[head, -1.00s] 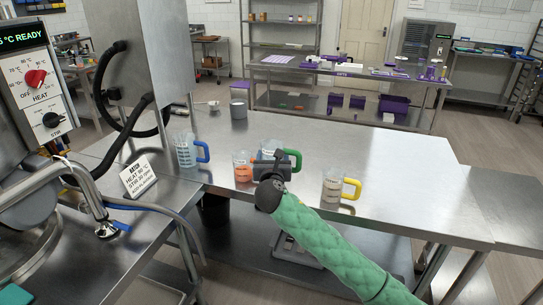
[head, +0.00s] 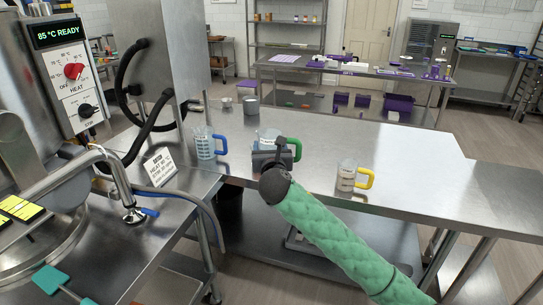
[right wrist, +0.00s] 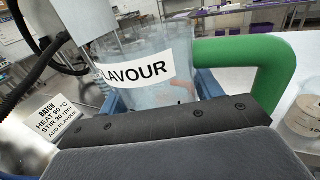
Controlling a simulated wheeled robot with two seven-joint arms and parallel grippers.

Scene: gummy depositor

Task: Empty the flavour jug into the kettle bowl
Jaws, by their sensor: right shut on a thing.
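The clear flavour jug (head: 268,136) has a green handle (head: 297,148). The right wrist view shows its FLAVOUR label (right wrist: 137,70). My right gripper (head: 273,160), at the end of a green-sleeved arm, is shut on the jug and hides its lower part in the head view. I cannot tell whether the jug touches the table; it looks upright. The kettle bowl (head: 74,243) is at the lower left of the head view, its rim partly cut off, well left of the jug. My left gripper is not in view.
A blue-handled jug (head: 205,144) and a yellow-handled jug (head: 347,177) stand on the steel table (head: 400,150). The control panel (head: 70,75) reads 85 °C READY.

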